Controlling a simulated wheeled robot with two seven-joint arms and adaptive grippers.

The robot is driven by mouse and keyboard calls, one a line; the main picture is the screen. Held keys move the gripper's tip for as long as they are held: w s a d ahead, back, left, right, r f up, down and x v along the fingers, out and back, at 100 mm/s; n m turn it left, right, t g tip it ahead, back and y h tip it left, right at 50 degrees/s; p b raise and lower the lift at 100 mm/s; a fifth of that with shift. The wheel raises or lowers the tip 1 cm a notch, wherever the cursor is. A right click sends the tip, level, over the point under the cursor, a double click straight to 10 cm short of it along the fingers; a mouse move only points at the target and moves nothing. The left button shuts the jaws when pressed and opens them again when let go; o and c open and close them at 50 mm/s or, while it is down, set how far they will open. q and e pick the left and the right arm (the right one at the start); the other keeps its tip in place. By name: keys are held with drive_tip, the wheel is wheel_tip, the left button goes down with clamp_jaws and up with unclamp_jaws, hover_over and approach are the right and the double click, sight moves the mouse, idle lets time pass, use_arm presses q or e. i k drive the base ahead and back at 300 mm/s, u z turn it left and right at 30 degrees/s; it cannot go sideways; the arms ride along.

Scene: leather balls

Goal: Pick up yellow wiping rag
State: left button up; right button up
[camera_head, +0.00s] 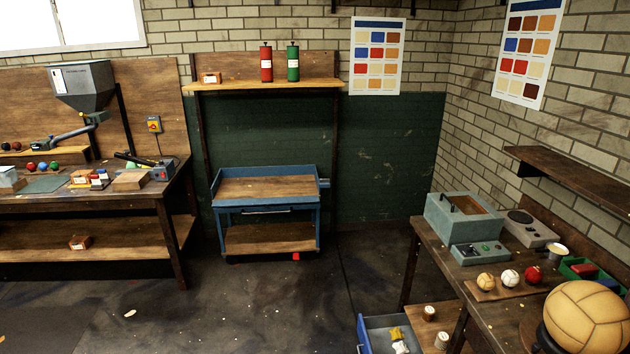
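A small yellow crumpled thing (395,333), which looks like the yellow wiping rag, lies in a blue open-topped bin or drawer (372,322) low at the bottom right, beside the right workbench. A white crumpled thing (401,347) lies right in front of it, at the picture's lower edge. The bin's near part is cut off by the frame. Neither of my grippers shows in the head view.
The right workbench (478,300) holds a grey-green box machine (463,216), several balls and a large tan ball (587,316). A blue cart (266,212) stands at the back wall; a cluttered bench (100,193) is at left. The middle floor (250,310) is mostly clear.

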sight(396, 333)
drive_tip(key=u, duration=0.5)
drive_tip(key=i, duration=1.45)
drive_tip(key=u, duration=0.1)
